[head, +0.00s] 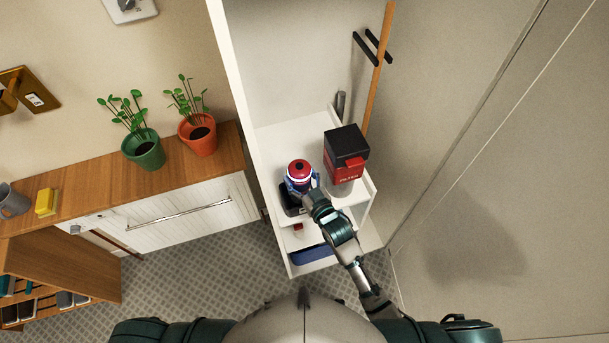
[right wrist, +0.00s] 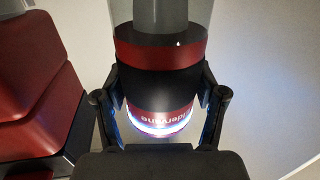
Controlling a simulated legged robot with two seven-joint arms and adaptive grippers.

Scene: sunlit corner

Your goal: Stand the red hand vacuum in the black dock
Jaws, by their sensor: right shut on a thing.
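The red hand vacuum (head: 299,172) is upright, its red top facing my head camera. My right gripper (head: 303,188) is shut on it. In the right wrist view, the fingers of the right gripper (right wrist: 160,105) press on both sides of the vacuum's dark band (right wrist: 158,80), and a lit ring shows below. The black dock (head: 289,204) is on the white shelf, partly hidden under the vacuum and the gripper. I cannot tell whether the vacuum rests in the dock or is above it. My left gripper is not in view.
A broom handle (head: 378,70) leans behind. The narrow white cabinet's side wall (head: 240,110) is on the left. A blue bin (head: 312,255) sits on the lower shelf.

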